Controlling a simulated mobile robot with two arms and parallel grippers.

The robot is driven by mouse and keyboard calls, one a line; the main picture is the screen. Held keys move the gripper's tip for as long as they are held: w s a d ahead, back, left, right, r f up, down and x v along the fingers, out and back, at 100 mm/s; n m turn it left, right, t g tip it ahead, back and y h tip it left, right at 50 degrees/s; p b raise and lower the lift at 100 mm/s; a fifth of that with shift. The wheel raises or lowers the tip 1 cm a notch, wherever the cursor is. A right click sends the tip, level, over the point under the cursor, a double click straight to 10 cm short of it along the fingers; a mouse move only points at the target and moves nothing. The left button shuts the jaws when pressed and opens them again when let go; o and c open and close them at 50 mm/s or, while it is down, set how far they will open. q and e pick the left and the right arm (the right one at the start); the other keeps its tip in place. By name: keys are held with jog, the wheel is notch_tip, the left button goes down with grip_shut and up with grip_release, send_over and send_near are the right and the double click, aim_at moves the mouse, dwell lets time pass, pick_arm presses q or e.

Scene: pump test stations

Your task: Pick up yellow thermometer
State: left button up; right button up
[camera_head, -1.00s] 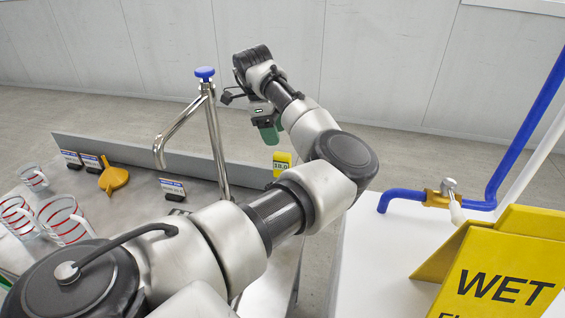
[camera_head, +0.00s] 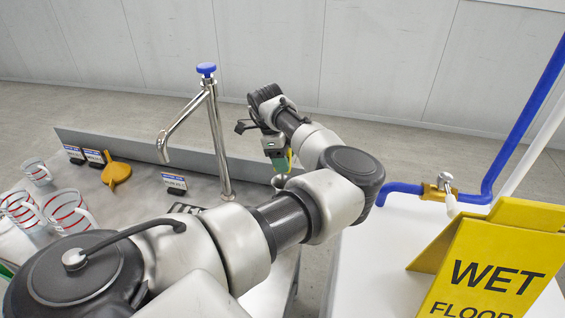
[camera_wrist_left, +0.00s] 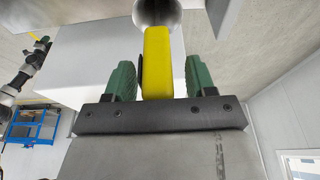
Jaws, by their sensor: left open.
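The yellow thermometer (camera_wrist_left: 158,62) stands between the two green fingers of my left gripper (camera_wrist_left: 160,75) in the left wrist view. The fingers are open, with a gap on each side of it. In the head view only a thin yellow sliver of the thermometer (camera_head: 290,158) shows beside the green fingers of my left gripper (camera_head: 281,164), near the right end of the metal counter. The rest of it is hidden by the gripper and arm. My right gripper is not in view.
A tall steel faucet with a blue knob (camera_head: 206,70) stands left of my gripper. The counter also holds measuring cups (camera_head: 68,212), an orange funnel (camera_head: 117,172) and small labels. A yellow wet-floor sign (camera_head: 495,270) and blue pipe (camera_head: 490,190) are at right.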

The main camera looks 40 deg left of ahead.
pick_arm(q)
jog(key=c, duration=1)
jog(key=shift+r, duration=0.1)
